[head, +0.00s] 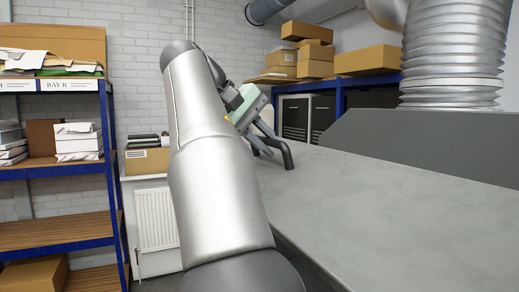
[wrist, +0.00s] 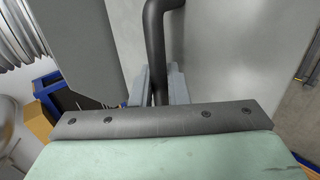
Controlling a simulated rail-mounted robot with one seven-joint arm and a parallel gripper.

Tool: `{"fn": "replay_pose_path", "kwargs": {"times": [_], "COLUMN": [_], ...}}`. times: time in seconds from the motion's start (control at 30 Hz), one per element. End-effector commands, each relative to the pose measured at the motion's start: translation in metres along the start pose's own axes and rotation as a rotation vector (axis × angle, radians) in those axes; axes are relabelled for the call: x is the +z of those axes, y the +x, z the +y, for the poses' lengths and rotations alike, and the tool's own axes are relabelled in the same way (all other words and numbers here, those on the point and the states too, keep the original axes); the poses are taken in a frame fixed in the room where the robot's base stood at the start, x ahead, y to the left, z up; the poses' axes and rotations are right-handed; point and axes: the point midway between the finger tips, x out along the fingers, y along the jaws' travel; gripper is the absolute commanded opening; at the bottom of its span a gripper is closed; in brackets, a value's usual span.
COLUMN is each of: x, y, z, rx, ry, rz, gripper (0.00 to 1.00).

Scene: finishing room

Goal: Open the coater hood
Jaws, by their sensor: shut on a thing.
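The coater hood seems to be the large grey panel (head: 390,195) that fills the lower right of the head view; its grey surface also shows in the wrist view (wrist: 225,65). A black bent bar handle (head: 287,153) stands out at the panel's far left edge, and it runs down from the top of the wrist view (wrist: 153,45). My gripper (head: 259,147) is at this handle. In the wrist view its two grey fingers (wrist: 157,92) are closed around the bar. The gripped part of the handle is partly hidden by the fingers.
A blue shelf rack (head: 108,150) with papers and boxes stands at the left. A white radiator (head: 155,218) is behind my arm. Cardboard boxes (head: 368,60) sit on a shelf at the back. A ribbed silver duct (head: 455,50) rises behind a darker grey panel (head: 400,138).

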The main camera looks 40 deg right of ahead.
Motion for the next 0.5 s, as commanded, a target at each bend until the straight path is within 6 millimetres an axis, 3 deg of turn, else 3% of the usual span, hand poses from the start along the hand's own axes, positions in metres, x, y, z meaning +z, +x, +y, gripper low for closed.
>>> {"fn": "replay_pose_path", "kwargs": {"times": [0.33,0.37,0.4,0.5], "x": [0.0011,0.0011,0.0011,0.0008], "y": [0.002,0.002,0.002,0.0016], "z": [0.0012,0.0012,0.0011,0.0008], "rx": [0.0,0.0,0.0,0.0], "ry": [0.004,0.003,0.003,0.002], "rz": [-0.008,-0.008,-0.008,-0.006], "gripper": [0.0,0.23,0.34,0.34]}}
